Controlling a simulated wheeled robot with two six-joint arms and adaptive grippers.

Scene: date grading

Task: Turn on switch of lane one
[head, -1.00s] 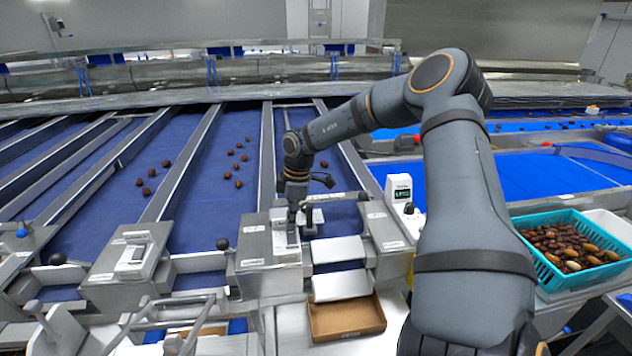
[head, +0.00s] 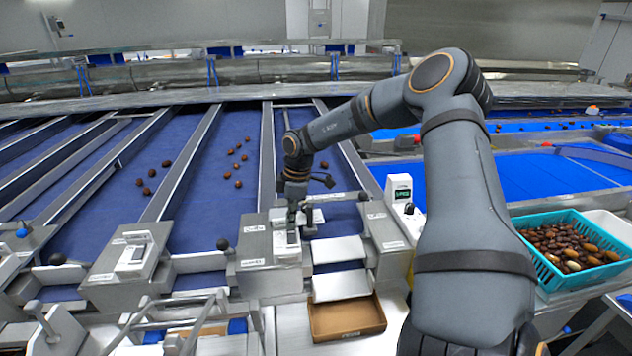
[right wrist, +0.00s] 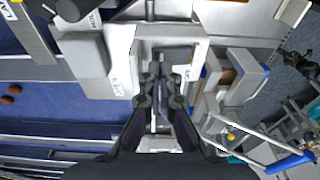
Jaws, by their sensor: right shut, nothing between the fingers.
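My right gripper (head: 292,225) is shut and empty, pointing down at the metal control box (head: 262,262) at the front end of a blue lane. A pale switch (head: 292,238) on this box shows just under the fingertips. I cannot tell whether they touch it or which way it is set. A similar box to the left carries another pale switch (head: 133,258). The lane numbers are too small to read. My left gripper is not in view.
Dates (head: 238,183) lie on the blue belts behind. Black-knobbed levers (head: 223,244) stand beside the boxes. A brown tray (head: 347,319) sits in front, a small display unit (head: 399,192) to the right, and a teal basket of dates (head: 545,272) at far right.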

